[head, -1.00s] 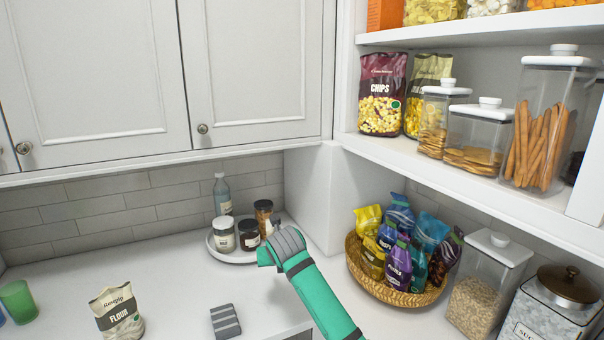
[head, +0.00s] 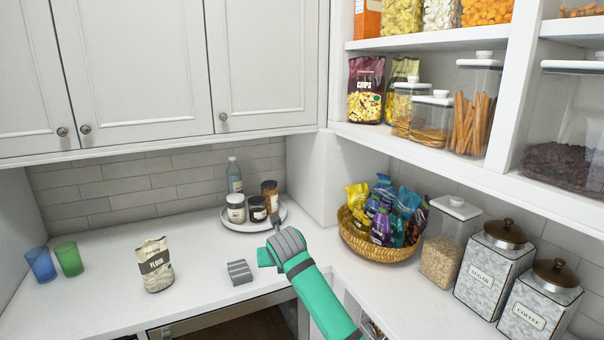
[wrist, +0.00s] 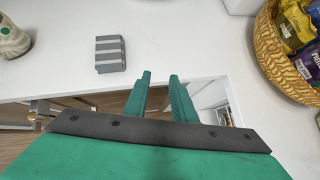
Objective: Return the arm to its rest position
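My gripper (wrist: 160,79) shows in the wrist view as two green fingers with a clear gap between them. It is open and empty, above the front edge of the white counter (wrist: 75,77). In the head view my green arm (head: 318,302) reaches up from the bottom, and its grey wrist joint (head: 288,244) is in front of the counter; the fingertips cannot be made out there. A grey striped block (wrist: 110,54) lies on the counter beyond the fingers, apart from them. It also shows left of my arm in the head view (head: 240,272).
A flour bag (head: 155,266) and two cups, blue (head: 41,265) and green (head: 69,259), stand at left. A round tray (head: 233,226) with jars and a bottle is behind my arm. A basket (head: 375,249) of bags and several canisters (head: 495,263) stand right, under shelves.

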